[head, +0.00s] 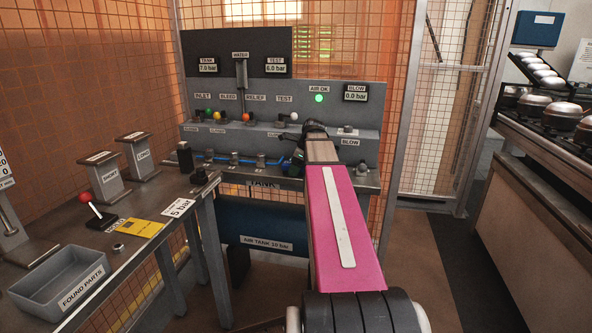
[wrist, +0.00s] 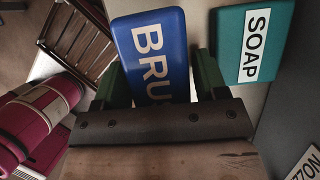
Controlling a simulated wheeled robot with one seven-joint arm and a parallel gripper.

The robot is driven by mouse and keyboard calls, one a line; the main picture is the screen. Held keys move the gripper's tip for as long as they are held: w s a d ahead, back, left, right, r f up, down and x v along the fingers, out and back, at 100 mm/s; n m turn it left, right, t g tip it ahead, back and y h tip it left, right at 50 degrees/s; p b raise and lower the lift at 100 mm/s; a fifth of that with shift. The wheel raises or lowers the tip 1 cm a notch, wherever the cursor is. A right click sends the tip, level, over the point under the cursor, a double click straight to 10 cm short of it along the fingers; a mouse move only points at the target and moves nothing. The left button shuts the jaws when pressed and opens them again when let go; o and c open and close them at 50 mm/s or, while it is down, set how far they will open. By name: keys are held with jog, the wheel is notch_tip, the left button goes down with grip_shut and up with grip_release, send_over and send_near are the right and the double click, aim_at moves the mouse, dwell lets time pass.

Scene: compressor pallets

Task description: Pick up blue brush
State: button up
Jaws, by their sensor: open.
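The blue brush (wrist: 150,50) shows in the wrist view as a blue block with white letters "BRU"; the rest of its label is hidden behind my gripper's body. My gripper (wrist: 160,85) is open, with one dark green finger on each side of the blue block. I cannot tell whether either finger touches it. In the head view my gripper is mostly hidden at the far end of my arm, by the bench below the gauge panel, and I cannot make out the brush there.
A teal block labelled "SOAP" (wrist: 248,45) lies close to the right of the brush. A partly cut-off label (wrist: 305,165) is at the lower right. In the head view, a gauge panel (head: 225,85) stands behind the bench, and a grey found-parts bin (head: 62,280) is at left.

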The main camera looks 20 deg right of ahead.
jog(key=c, duration=0.7)
jog(key=shift+c, duration=0.2)
